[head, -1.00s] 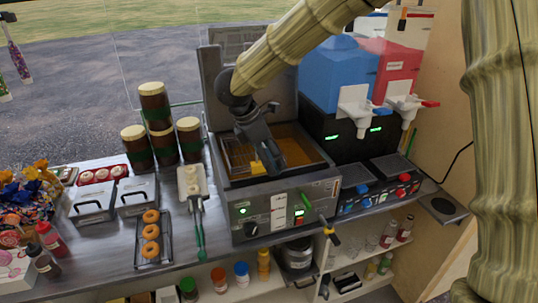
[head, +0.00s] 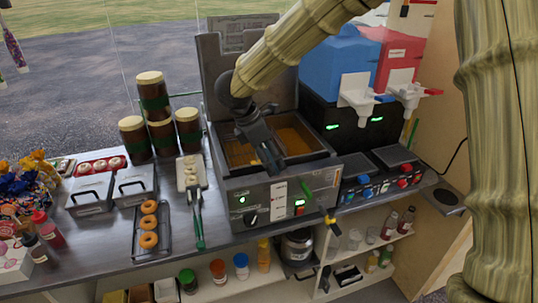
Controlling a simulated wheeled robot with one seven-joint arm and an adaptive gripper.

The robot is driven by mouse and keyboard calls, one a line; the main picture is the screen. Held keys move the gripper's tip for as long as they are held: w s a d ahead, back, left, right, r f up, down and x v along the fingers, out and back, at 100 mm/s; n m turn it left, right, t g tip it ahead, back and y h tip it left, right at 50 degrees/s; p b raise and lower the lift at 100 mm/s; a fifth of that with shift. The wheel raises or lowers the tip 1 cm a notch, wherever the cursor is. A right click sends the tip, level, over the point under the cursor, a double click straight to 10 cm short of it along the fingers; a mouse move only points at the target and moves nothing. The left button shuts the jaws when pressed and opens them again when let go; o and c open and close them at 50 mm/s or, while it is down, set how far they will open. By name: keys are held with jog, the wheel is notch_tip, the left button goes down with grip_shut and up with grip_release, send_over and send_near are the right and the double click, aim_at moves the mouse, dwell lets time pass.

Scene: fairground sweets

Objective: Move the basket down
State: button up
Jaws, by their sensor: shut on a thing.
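The deep fryer (head: 262,197) is a steel box with an open lid behind it and dials and lights on its front. Its vat holds amber oil (head: 297,138). The wire basket (head: 240,153) sits low in the left part of the vat, partly hidden by my arm.
Stacked brown jars (head: 158,115) and a tray of doughnuts (head: 149,228) stand left of the fryer. A blue and red drinks machine (head: 340,75) stands close on the right. Shelves with bottles lie below the counter.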

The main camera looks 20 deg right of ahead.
jog(key=shift+f+b, duration=0.8)
jog(key=shift+f, duration=0.65)
jog(key=o, duration=1.3)
jog(key=shift+r, duration=0.1)
jog(key=v, duration=1.2)
jog(key=shift+a, duration=0.1)
